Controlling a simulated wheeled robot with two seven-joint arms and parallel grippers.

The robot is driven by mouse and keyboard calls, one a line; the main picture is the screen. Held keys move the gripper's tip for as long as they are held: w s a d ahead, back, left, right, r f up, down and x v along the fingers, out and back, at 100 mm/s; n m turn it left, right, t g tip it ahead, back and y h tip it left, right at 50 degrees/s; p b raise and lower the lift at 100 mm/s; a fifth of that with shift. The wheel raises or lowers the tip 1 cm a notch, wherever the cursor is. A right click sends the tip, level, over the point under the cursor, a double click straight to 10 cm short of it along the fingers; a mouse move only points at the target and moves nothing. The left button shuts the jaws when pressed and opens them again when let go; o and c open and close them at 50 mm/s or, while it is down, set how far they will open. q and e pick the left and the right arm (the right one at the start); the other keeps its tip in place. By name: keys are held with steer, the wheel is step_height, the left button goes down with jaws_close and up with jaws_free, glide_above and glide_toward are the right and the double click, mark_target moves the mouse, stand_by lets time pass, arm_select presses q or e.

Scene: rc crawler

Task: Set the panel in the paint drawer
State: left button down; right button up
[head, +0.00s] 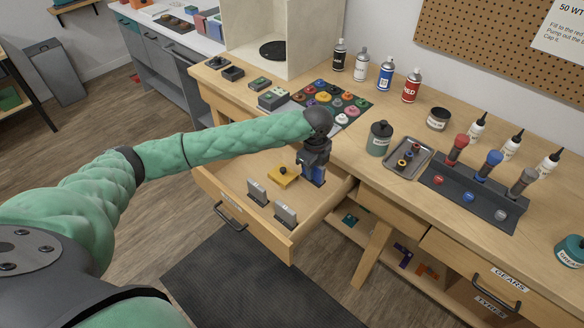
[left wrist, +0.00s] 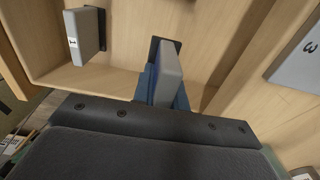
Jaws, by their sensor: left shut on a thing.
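Two grey upright blocks (head: 257,192) (head: 286,214) stand along the drawer's front. My right gripper is not in view.
A yellow piece (head: 284,178) lies in the drawer, left of the gripper.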

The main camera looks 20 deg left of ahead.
arm_select(q)
steer(key=shift+f, duration=0.2)
steer(key=shift+s+f+p, duration=0.15)
steer(key=shift+f+p, duration=0.2)
steer(key=shift+p, duration=0.05)
steer(key=f, duration=0.2)
steer(key=f+p, duration=0.1)
steer(key=f, duration=0.2)
steer(key=shift+w, duration=0.2)
steer(key=shift+s+f+p, duration=0.1)
steer(key=shift+f+p, duration=0.8)
steer(key=shift+f, duration=1)
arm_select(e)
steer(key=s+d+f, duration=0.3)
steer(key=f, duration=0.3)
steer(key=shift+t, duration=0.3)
arm_select(q)
steer(key=shift+f, duration=0.15)
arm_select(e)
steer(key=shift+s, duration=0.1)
arm_select(q)
steer(key=c, duration=1.4)
jaws_free()
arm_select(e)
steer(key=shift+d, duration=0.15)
